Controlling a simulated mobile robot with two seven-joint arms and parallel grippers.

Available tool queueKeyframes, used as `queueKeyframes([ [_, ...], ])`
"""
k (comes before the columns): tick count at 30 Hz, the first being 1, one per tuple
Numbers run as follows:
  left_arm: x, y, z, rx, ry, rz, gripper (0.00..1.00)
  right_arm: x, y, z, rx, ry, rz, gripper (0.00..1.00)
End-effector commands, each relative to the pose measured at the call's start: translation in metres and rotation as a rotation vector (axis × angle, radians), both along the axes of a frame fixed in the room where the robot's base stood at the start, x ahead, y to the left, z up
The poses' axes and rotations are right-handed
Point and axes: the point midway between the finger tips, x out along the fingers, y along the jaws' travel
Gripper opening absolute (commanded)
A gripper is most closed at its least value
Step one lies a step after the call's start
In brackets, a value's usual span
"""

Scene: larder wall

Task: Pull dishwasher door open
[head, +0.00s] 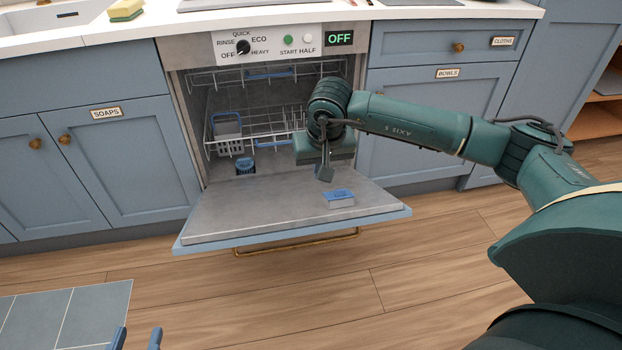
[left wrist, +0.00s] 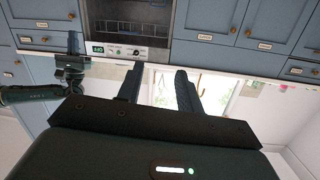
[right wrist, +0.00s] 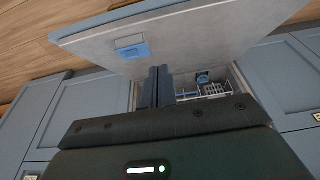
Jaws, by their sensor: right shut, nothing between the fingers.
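The dishwasher door (head: 270,212) is folded down, inner face up and nearly level. It also shows in the right wrist view (right wrist: 200,35). Its brass handle (head: 300,242) is on the outer side, under the front edge. A blue-lidded dispenser (head: 339,198) sits on the inner face. My right gripper (head: 324,173) is over the inner face, inside the opening, with its fingers together and empty (right wrist: 158,88). I cannot tell whether it touches the door. My left gripper (head: 137,338) is low at the front left, away from the door, fingers apart and empty (left wrist: 160,88).
The dishwasher cavity holds a lower rack (head: 265,125) with a blue basket and an upper rack (head: 260,75). The control panel (head: 270,45) has a dial and an OFF display. Blue cupboards stand on both sides. The wooden floor (head: 330,285) before the door is clear.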

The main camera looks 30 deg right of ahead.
Motion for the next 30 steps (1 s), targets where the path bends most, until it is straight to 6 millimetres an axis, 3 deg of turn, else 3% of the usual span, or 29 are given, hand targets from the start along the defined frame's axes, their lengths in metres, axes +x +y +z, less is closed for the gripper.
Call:
queueKeyframes([
  [13,0.001,-0.008,-0.002,-0.013,-0.171,-0.038,0.36,0.024,-0.006,-0.093,0.001,0.003,-0.002,0.00],
  [15,0.001,-0.009,-0.001,-0.014,-0.190,-0.043,0.36,0.016,-0.004,-0.102,-0.001,0.003,0.002,0.00],
  [21,0.000,-0.011,0.001,-0.018,-0.225,-0.053,0.36,0.007,-0.001,-0.118,0.000,0.000,0.000,0.00],
  [30,0.000,-0.012,0.002,-0.019,-0.234,-0.056,0.36,0.005,-0.001,-0.121,0.000,0.000,0.000,0.00],
])
